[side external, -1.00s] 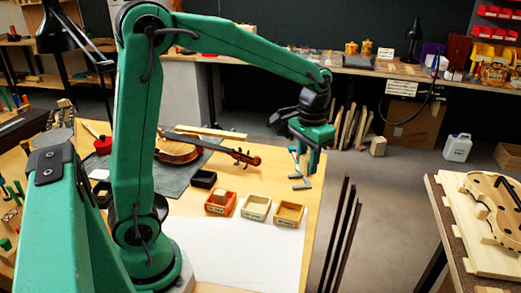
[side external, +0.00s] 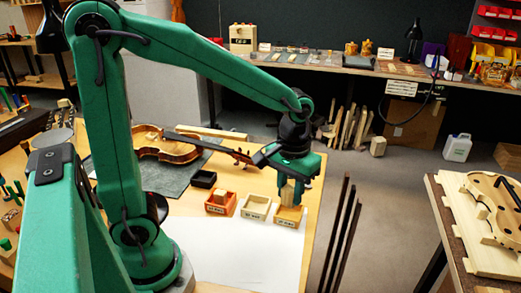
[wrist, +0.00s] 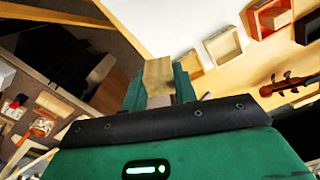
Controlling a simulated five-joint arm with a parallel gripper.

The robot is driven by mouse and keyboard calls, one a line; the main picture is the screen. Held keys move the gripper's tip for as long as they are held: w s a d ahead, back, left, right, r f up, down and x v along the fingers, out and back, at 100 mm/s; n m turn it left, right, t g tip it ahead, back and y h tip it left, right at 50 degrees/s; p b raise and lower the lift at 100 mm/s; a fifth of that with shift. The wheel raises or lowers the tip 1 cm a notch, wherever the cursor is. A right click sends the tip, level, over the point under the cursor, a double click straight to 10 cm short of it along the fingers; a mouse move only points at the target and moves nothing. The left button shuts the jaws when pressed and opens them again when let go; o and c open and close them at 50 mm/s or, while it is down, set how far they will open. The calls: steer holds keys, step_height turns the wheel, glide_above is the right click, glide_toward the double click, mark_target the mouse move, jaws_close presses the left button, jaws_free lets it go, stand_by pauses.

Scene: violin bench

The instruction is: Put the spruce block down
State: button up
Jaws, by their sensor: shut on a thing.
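My gripper (side external: 291,192) is shut on a pale wooden block, the spruce block (wrist: 158,76), which shows between the green fingers in the wrist view. In the side view the gripper points down at the right-hand wooden tray (side external: 288,222), and fingers and block overlap the tray's back part. I cannot tell whether the block touches the tray floor. In the wrist view this tray (wrist: 190,66) is partly hidden behind the block and a finger.
Left of it stand a pale tray (side external: 255,208) and a red-orange tray (side external: 215,209) with a wooden block (side external: 221,198) inside. A small black tray (side external: 204,179) and a violin (side external: 165,147) lie behind. White paper (side external: 245,250) in front is clear. Dark rods (side external: 343,230) stand at right.

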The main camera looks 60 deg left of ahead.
steer(key=s+d+f+n, duration=0.2)
steer(key=s+f+n, duration=0.2)
steer(key=s, duration=0.6)
steer(key=shift+s+d+f+n, duration=0.2)
steer(key=shift+s+n, duration=0.1)
steer(key=shift+n, duration=0.1)
steer(key=shift+a, duration=0.15)
steer(key=w+a+f, duration=0.1)
steer(key=a+f, duration=0.1)
steer(key=a, duration=0.1)
steer(key=w+a+f, duration=0.2)
steer(key=a, duration=0.2)
steer(key=w+a+f, duration=0.1)
steer(key=a+f, duration=0.2)
steer(key=shift+w+a, duration=0.3)
steer(key=shift+f, duration=1.95)
steer(key=o, duration=0.9)
steer(key=shift+f, duration=0.15)
steer(key=shift+o, duration=0.2)
